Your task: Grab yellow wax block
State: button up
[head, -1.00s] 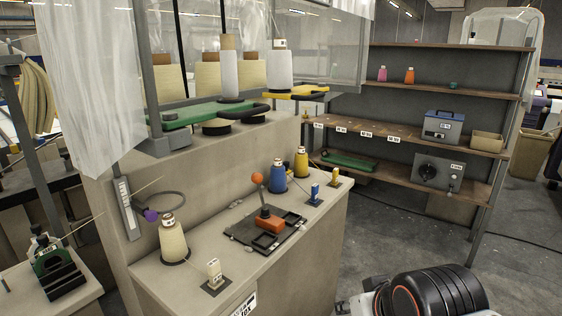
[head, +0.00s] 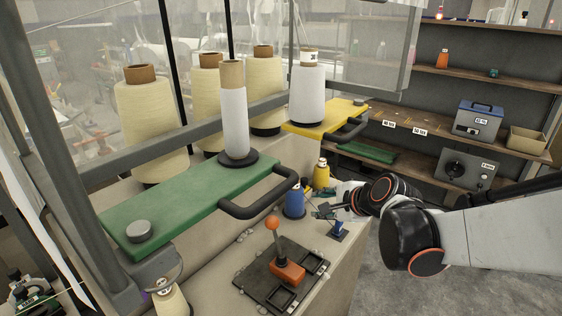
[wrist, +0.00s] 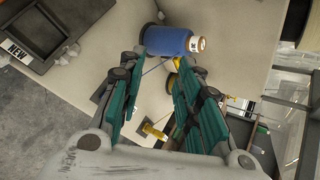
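The small yellow wax block (wrist: 153,131) shows in the wrist view between the two finger pads, low in the picture, at the counter's surface. A thin thread runs near it. In the head view I cannot make it out behind my gripper. My gripper (head: 322,211) is over the far right end of the counter, beside the blue cone (head: 295,200) and close to the blue wax block (head: 338,229). In the wrist view its teal fingers (wrist: 157,72) stand apart and hold nothing. I cannot tell its exact height above the yellow block.
A yellow cone (head: 321,174) stands behind the blue cone. An orange-knobbed lever (head: 274,245) rises from a dark plate nearer on the counter (head: 222,285). A green shelf (head: 190,205) with a black handle overhangs the counter. Open floor (head: 400,292) lies to the right.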

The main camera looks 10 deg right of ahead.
jog(key=w+d+m+t+p, duration=0.1)
jog(key=w+d+m+p, duration=0.25)
jog(key=w+m, duration=0.35)
jog(key=m+t+y+p, duration=0.1)
jog(key=m+t+p, duration=0.1)
jog(key=m+p, duration=0.35)
send_near(306, 180)
jog(key=shift+m+y, duration=0.3)
jog(key=shift+m, duration=0.25)
jog(key=b+x, duration=0.2)
jog(key=x, duration=0.3)
jog(key=shift+w+d+r+b, duration=0.15)
jog(key=shift+d+b, duration=0.1)
jog(key=shift+b, duration=0.15)
jog(key=x, duration=0.5)
jog(key=shift+a+f+b, duration=0.1)
jog(key=shift+f+b, duration=0.2)
jog(key=shift+b, duration=0.1)
grip_shut()
